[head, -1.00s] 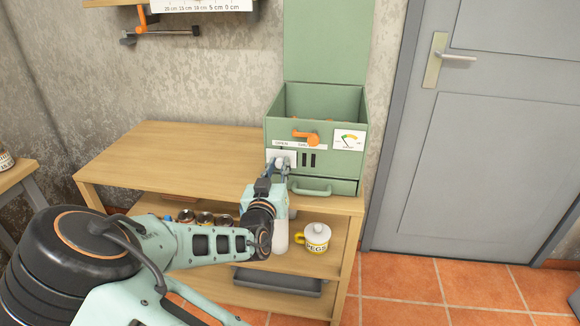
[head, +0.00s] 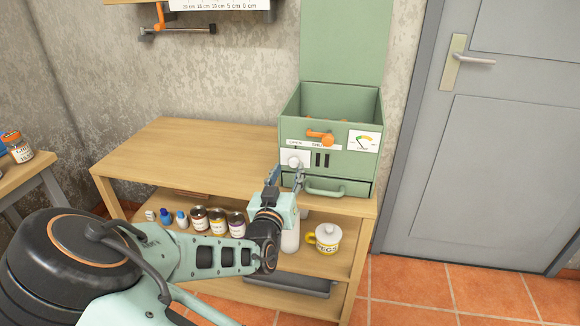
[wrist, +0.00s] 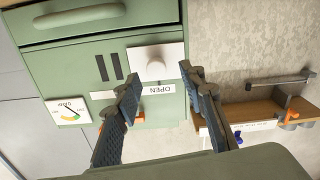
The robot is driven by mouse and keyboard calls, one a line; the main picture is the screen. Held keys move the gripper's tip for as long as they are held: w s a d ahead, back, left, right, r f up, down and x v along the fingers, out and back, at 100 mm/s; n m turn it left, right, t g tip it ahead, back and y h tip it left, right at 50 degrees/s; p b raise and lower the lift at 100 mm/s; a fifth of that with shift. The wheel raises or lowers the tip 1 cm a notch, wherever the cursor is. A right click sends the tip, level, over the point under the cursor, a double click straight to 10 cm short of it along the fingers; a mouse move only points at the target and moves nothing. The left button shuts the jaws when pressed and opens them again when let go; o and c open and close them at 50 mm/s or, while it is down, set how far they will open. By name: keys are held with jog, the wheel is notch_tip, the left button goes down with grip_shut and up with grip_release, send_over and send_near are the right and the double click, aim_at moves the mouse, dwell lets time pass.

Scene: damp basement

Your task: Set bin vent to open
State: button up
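The green bin (head: 330,165) stands on the table's right end with its lid raised. Its vent is a white sliding plate with a round white knob (head: 294,162), beside dark slots (head: 322,160). The plate sits at the left, under the word OPEN, and two slots show uncovered. In the wrist view, turned upside down, the knob (wrist: 154,70) and OPEN label (wrist: 158,90) show between my fingers. My gripper (head: 288,172) is open and empty, just in front of and below the knob; it also shows in the wrist view (wrist: 160,76). The fingers appear apart from the knob.
An orange handle (head: 320,138) and a dial (head: 363,141) are on the bin front, above a drawer handle (head: 325,189). The tabletop (head: 180,150) left of the bin is clear.

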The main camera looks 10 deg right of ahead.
jog(key=v, duration=0.8)
jog(key=shift+s, duration=0.25)
jog(key=shift+a, duration=0.1)
